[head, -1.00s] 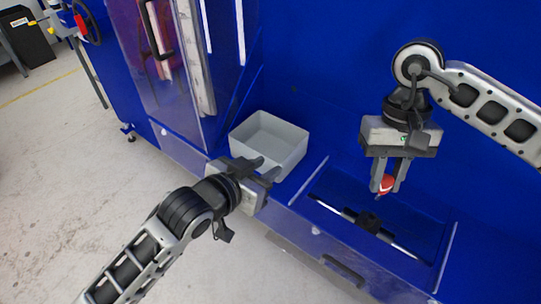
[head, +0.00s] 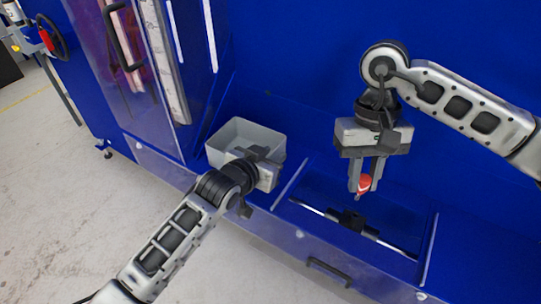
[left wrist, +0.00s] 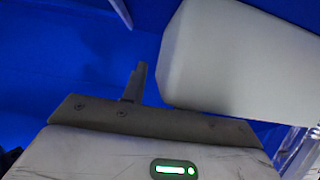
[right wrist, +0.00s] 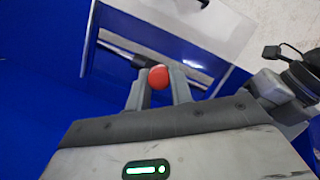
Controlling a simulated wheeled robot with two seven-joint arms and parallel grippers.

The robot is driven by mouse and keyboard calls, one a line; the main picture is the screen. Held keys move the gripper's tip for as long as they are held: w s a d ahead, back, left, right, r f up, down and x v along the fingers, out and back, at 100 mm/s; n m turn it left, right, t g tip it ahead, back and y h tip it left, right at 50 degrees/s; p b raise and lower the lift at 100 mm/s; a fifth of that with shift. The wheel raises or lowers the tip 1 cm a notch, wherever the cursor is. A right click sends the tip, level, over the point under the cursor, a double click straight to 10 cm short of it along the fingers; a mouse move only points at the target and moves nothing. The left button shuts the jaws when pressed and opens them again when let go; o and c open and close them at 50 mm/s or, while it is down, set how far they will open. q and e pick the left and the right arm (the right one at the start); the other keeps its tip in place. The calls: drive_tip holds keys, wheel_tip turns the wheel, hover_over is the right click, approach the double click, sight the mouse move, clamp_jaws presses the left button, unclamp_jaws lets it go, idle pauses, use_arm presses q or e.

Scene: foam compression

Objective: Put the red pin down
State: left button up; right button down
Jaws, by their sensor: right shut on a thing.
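The red pin (head: 364,183) is held upright between the fingertips of my right gripper (head: 366,178). Its red round top (right wrist: 158,77) shows between the two fingers in the right wrist view. The pin hangs above the blue recessed tray (head: 318,179), apart from it. My left gripper (head: 262,163) is at the near right side of the grey bin (head: 222,147). In the left wrist view one finger (left wrist: 134,82) shows off centre, and the pale bin (left wrist: 235,65) hides the other side. The left gripper looks open and holds no visible thing.
A rod with a black block (head: 352,219) lies across the recessed tray, below the pin. A light strip (head: 429,250) edges the tray's right side. A blue wall (head: 300,60) stands behind. The blue surface right of the tray is clear.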

use_arm(q)
clamp_jaws()
use_arm(e)
drive_tip(key=w+a+m+t+y, duration=0.2)
drive_tip(key=w+a+m+t, duration=0.3)
drive_tip(key=w+a+m, duration=1.95)
drive_tip(key=shift+s+d+f+m, duration=0.75)
drive_tip(key=shift+f+m, duration=0.1)
drive_tip(key=shift+f, duration=0.65)
drive_tip(key=shift+s+d+f+m, duration=0.7)
drive_tip(key=shift+s+f+m, duration=0.15)
drive_tip(key=shift+f, duration=0.7)
drive_tip(key=shift+s+d+f+m, duration=0.7)
drive_tip(key=shift+f+m, duration=0.15)
drive_tip(key=shift+f, duration=0.65)
